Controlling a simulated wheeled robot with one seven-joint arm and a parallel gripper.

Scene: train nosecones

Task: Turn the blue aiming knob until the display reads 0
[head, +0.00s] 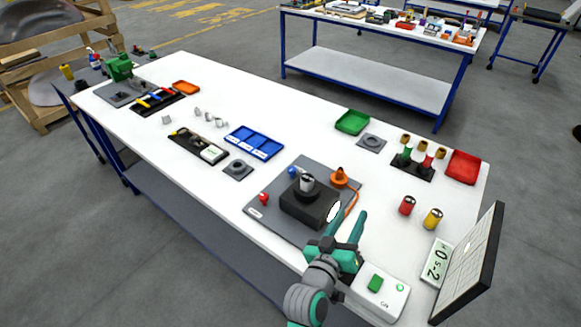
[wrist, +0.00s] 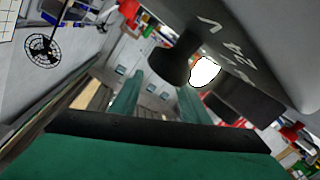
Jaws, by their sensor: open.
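The blue aiming knob (head: 292,171) is a small round knob at the far left side of a black box device (head: 308,207) on a grey mat (head: 268,212). My gripper (head: 350,213) is open and empty, at the near right of the device, apart from the blue knob. The display (head: 436,263) stands at the right edge of the table. Its characters appear sideways, and I cannot read them surely. In the wrist view my open gripper (wrist: 158,92) has a dark rounded knob-like part (wrist: 175,62) beyond it. No blue knob can be made out there.
A red knob (head: 263,197) sits on the mat's left, and an orange cone-shaped part (head: 339,177) behind the device. A white box with a green button (head: 376,284) and a tilted panel (head: 470,262) stand at right. Red (head: 407,205) and yellow (head: 433,218) cylinders stand nearby.

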